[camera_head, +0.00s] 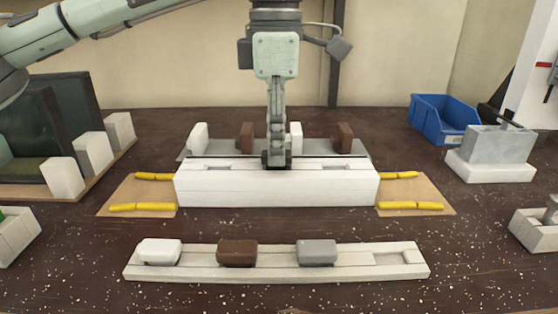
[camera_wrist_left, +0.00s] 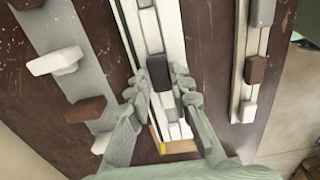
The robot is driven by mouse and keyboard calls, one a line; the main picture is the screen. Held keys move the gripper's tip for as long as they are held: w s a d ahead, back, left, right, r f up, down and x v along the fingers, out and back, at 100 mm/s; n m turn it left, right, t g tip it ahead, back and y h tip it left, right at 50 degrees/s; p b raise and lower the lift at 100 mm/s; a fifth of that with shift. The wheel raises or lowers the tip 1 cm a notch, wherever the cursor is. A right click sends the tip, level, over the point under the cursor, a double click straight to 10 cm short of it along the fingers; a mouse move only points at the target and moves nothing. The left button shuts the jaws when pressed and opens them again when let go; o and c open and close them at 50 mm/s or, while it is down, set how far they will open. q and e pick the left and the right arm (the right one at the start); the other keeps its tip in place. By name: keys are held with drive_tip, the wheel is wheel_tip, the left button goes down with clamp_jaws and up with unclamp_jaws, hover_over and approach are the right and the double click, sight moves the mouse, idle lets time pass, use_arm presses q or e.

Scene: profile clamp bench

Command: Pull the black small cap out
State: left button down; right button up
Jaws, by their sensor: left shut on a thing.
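The black small cap (camera_wrist_left: 158,72) shows between the fingers of my left gripper (camera_wrist_left: 162,88) in the wrist view. In the head view my left gripper (camera_head: 276,148) points straight down at the top of the white profile block (camera_head: 277,188), near its middle. It is shut on the black cap, whose dark side (camera_head: 274,160) shows at the fingertips. The cap is at the top of the profile; I cannot tell whether it is still seated or slightly raised. The fingers hide part of it. My right gripper is not in view.
A front rack (camera_head: 208,271) holds white, brown and grey caps, with an empty recess at its right end. A grey rear strip (camera_head: 218,149) holds white and brown blocks. Yellow pieces (camera_head: 410,206) lie beside the profile. A blue bin (camera_head: 432,123) and a grey block stand right.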

use_arm(q)
drive_tip(key=shift+r+p, duration=0.35)
drive_tip(key=shift+r, duration=0.15)
drive_tip(key=shift+r+p, duration=2)
drive_tip(key=shift+r, duration=0.65)
wheel_tip(320, 180, up, 3)
drive_tip(key=shift+f, duration=0.2)
